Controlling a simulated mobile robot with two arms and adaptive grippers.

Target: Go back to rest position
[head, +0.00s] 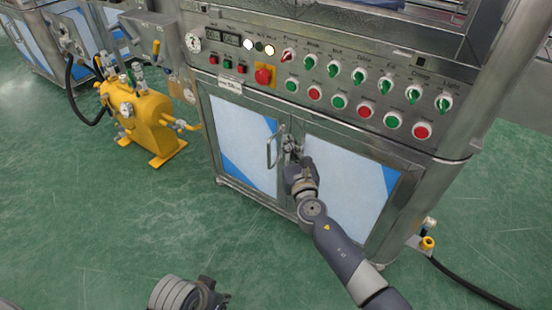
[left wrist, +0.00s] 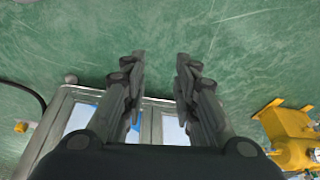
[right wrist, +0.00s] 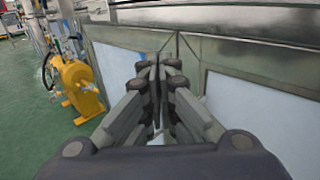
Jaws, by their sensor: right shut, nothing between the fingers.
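My right gripper (head: 292,148) is in front of the steel machine's lower doors, close to the door handle (head: 272,152). In the right wrist view its fingers (right wrist: 157,72) are together with nothing between them. I cannot tell whether it touches the doors. My left gripper's fingers (left wrist: 160,60) are spread apart and empty in the left wrist view, with green floor beyond the tips. Part of my left arm shows at the bottom of the head view.
The machine's control panel (head: 335,85) with several knobs and buttons is above the doors (head: 345,180). A yellow tank unit (head: 145,122) stands left of the machine. A black hose (head: 470,290) lies on the floor at right. The green floor (head: 80,220) at left front is clear.

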